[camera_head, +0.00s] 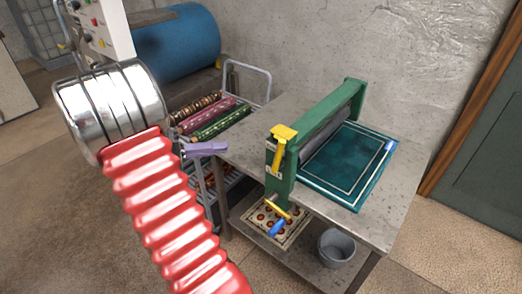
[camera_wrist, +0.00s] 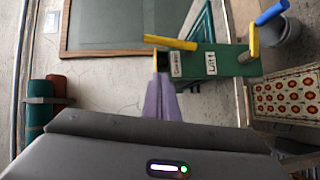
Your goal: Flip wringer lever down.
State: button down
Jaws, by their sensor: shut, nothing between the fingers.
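The green wringer (camera_head: 280,186) stands on a grey table, with a yellow lever (camera_head: 279,152) at the top of its near end post. In the wrist view the yellow lever (camera_wrist: 171,42) lies beside the green post (camera_wrist: 232,62), which bears two white labels; one seems to read "Lift". A yellow crank with a blue grip (camera_head: 277,229) hangs lower on the post. My gripper (camera_head: 224,148) has purple fingers, shut and empty, just left of the post and apart from the lever in the head view. In the wrist view the fingertips (camera_wrist: 158,76) point towards the lever's side.
A grey bucket (camera_head: 337,248) and a patterned rug (camera_head: 262,222) are on the lower shelf. A cart with rolled rugs (camera_head: 215,118) stands close behind my gripper. A blue drum (camera_head: 180,45) is at the back.

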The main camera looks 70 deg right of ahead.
jog(key=shift+d, duration=0.1)
dwell(0.3)
send_near(282, 153)
jog(key=shift+s+d, duration=1.3)
jog(key=shift+d, duration=1.2)
jog(key=shift+f, duration=0.4)
jog(key=shift+w+a, duration=0.1)
